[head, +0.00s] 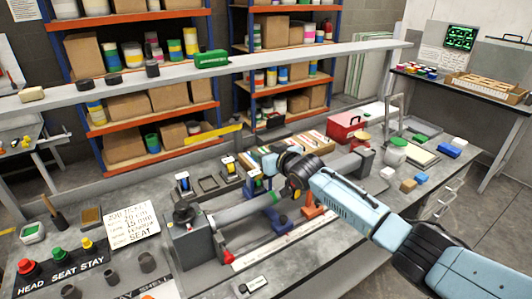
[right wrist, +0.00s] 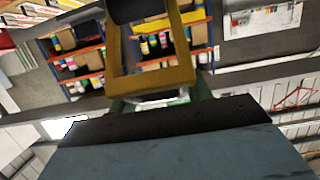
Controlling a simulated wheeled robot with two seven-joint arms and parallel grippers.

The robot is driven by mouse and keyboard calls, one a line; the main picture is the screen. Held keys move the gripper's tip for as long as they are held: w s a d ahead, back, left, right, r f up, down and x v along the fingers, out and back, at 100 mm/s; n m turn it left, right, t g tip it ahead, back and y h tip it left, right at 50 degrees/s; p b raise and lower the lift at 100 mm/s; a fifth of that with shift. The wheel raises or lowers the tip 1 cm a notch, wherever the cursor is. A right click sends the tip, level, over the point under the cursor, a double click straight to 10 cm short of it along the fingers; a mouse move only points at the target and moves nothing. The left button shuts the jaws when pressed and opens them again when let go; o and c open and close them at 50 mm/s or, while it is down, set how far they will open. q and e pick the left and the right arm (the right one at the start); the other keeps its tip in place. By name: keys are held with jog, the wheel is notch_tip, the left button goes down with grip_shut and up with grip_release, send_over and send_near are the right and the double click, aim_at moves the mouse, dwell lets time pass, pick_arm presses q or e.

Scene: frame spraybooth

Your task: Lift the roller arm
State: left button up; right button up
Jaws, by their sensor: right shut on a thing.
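My right gripper (head: 284,190) reaches in from the right over the grey bench fixture, at the middle of a long grey bar (head: 240,209). It is shut on what looks like the roller arm, an ochre yoke (right wrist: 150,82) that stands out in the right wrist view. A dark cylinder (right wrist: 142,10) sits at the top of that yoke. In the head view the roller arm is mostly hidden by my gripper; a small ochre part (head: 296,184) shows there. I cannot tell whether it is raised. My left gripper is not in view.
A grey end block (head: 190,245) with a dark knob stands at the bar's left end. A job ticket (head: 132,225) lies left of it. A red box (head: 345,126) stands behind. Several small blocks and tubs lie to the right. A long raised shelf (head: 260,61) crosses behind the bench.

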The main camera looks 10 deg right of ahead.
jog(key=shift+s+d+f, duration=0.1)
jog(key=shift+s+f, duration=0.05)
jog(key=shift+f, duration=0.5)
jog(key=o, duration=0.9)
jog(key=shift+o, duration=1)
jog(key=shift+w, duration=0.2)
jog(key=v, duration=1.3)
jog(key=shift+r, duration=0.15)
jog(key=shift+c, duration=0.2)
